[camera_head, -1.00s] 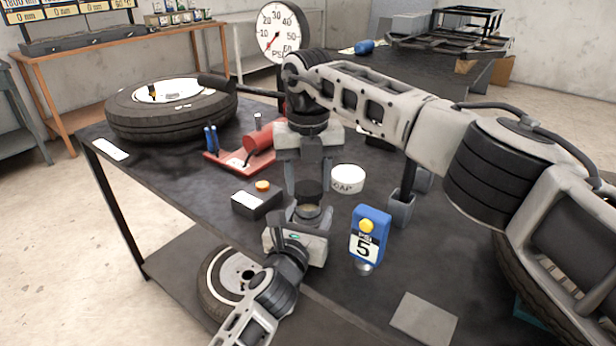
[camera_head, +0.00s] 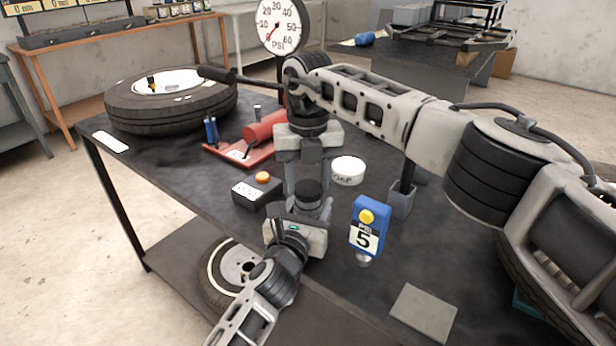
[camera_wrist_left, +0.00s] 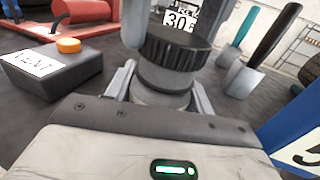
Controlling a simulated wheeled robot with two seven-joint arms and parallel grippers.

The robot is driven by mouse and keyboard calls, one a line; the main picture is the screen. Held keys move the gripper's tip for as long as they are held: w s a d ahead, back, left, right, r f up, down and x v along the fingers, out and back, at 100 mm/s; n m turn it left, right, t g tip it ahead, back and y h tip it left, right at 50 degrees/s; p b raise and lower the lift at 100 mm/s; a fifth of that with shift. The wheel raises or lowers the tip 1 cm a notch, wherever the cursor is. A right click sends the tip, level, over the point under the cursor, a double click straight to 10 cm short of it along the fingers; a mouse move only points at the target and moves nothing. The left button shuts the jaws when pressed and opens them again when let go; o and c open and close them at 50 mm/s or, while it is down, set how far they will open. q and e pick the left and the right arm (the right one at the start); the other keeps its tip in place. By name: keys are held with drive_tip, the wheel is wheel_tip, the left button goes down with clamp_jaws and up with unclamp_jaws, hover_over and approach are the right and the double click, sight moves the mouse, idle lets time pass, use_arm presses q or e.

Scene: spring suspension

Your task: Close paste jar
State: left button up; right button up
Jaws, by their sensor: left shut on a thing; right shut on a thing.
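The paste jar (camera_wrist_left: 163,82) is a short grey cylinder, upright between the fingers of my left gripper (camera_wrist_left: 160,95). My left gripper is shut on it and also shows in the head view (camera_head: 305,210). A black ribbed lid (camera_wrist_left: 175,48) sits at the jar's mouth; in the head view it is a dark disc (camera_head: 308,188). My right gripper (camera_head: 307,186) points down from above, shut on the lid. The lid looks in contact with the jar, and the contents are hidden. I cannot tell whether it is tight.
A dark box with an orange button (camera_head: 262,177) stands left of the jar. A white cap (camera_head: 348,170) lies behind right. A red tool (camera_head: 266,128) and a tire (camera_head: 165,112) are farther back.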

drive_tip(key=shift+f, duration=0.55)
drive_tip(key=m, duration=0.7)
drive_tip(key=shift+d, duration=0.15)
drive_tip(key=m, duration=1.2)
drive_tip(key=shift+s+d, duration=0.1)
drive_tip(key=shift+s, duration=0.05)
drive_tip(key=m, duration=0.7)
drive_tip(key=shift+s, duration=0.15)
drive_tip(key=o, duration=0.9)
drive_tip(key=shift+r, duration=0.1)
